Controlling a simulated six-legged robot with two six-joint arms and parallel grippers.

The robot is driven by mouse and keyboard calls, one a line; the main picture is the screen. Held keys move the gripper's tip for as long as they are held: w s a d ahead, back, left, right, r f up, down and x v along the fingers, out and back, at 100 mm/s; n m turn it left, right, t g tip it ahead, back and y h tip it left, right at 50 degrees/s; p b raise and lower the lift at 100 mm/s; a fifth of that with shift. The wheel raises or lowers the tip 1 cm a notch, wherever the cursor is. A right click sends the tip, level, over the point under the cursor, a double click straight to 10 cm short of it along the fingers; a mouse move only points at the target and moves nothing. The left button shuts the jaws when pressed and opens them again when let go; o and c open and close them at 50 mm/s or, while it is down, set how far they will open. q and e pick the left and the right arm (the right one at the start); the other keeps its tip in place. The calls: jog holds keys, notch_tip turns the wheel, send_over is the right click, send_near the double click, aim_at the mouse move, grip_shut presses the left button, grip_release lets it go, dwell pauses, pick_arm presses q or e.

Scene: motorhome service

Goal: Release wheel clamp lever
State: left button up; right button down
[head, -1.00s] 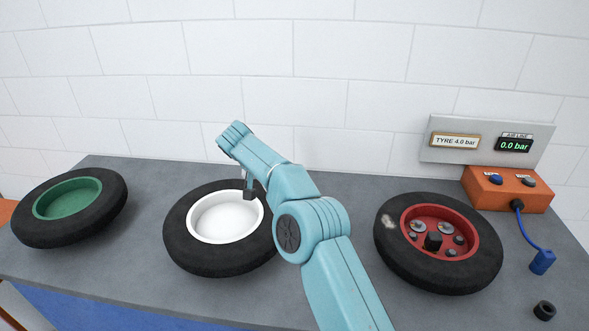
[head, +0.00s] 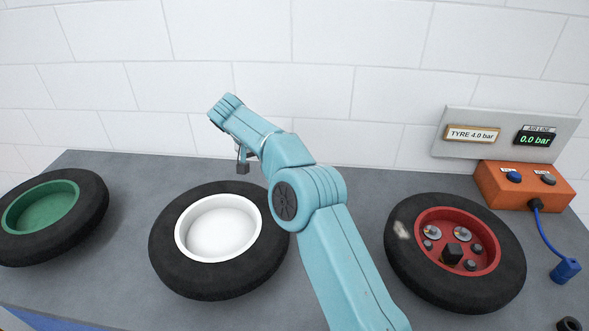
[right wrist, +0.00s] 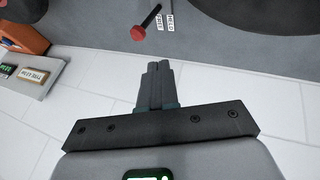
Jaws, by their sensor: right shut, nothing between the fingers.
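In the right wrist view a lever with a black rod and red knob (right wrist: 138,33) lies on the grey worktop. Two small labels, which seem to read HELD and FREE (right wrist: 163,20), lie beside it. My right gripper (right wrist: 153,75) is shut and empty, its fingertips a little apart from the knob in the picture. In the head view my right gripper (head: 243,168) hangs near the back edge of the tyre with the white rim (head: 183,218). The lever does not show there; my right arm covers part of the worktop. My left gripper is in neither view.
A tyre with a green rim (head: 45,207) lies at the left and one with a red rim (head: 480,228) at the right. An orange box (head: 520,187) with a blue cable and a gauge panel (head: 500,125) reading 0.0 bar stand at the back right.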

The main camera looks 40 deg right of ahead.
jog(key=p+x, duration=0.2)
jog(key=x, duration=0.7)
pick_arm(q)
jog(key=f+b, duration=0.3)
jog(key=b, duration=0.2)
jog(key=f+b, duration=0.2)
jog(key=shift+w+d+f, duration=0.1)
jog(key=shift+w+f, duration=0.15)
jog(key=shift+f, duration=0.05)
pick_arm(e)
jog(key=s+d+f+t+y, duration=0.2)
jog(key=s+d+f, duration=0.1)
jog(key=s+d, duration=0.3)
jog(key=shift+s+d+m+t, duration=0.25)
jog(key=shift+m+t, duration=0.05)
jog(key=shift+m, duration=0.1)
